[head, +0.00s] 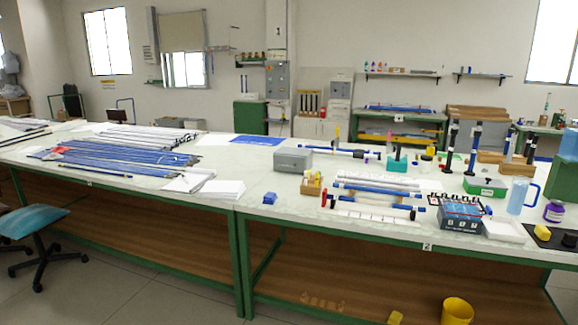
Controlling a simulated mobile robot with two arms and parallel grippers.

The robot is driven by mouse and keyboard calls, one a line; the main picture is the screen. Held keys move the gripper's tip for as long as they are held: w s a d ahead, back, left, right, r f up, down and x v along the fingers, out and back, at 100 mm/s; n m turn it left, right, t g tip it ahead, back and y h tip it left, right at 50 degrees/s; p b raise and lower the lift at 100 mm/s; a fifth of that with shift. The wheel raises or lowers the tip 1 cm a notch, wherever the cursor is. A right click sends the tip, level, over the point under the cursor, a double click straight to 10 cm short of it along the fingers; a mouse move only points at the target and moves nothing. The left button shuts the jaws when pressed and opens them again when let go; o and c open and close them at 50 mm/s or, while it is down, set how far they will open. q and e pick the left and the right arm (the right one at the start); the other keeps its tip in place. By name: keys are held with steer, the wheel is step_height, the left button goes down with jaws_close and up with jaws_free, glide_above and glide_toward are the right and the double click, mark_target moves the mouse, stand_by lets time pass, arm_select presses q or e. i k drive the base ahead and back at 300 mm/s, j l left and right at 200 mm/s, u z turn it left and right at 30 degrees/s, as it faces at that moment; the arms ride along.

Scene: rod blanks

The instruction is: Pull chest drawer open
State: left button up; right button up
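No chest with a clearly visible drawer front can be made out. A green cabinet (250,117) stands on the floor at the back, too small to show drawer seams. Another green block-like unit (563,183) is cut off by the right edge. Neither of my grippers shows in the head view.
Blue rods (115,160) and white papers (215,190) cover the left bench. Racks of rods (375,190), a blue-grey box (461,217) and a clear pitcher (518,195) crowd the right. A blue stool (35,222) and yellow bucket (457,311) stand in front and below.

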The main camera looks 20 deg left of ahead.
mark_target(283, 163)
steer(key=i+j+z, duration=0.15)
steer(key=i+j, duration=0.75)
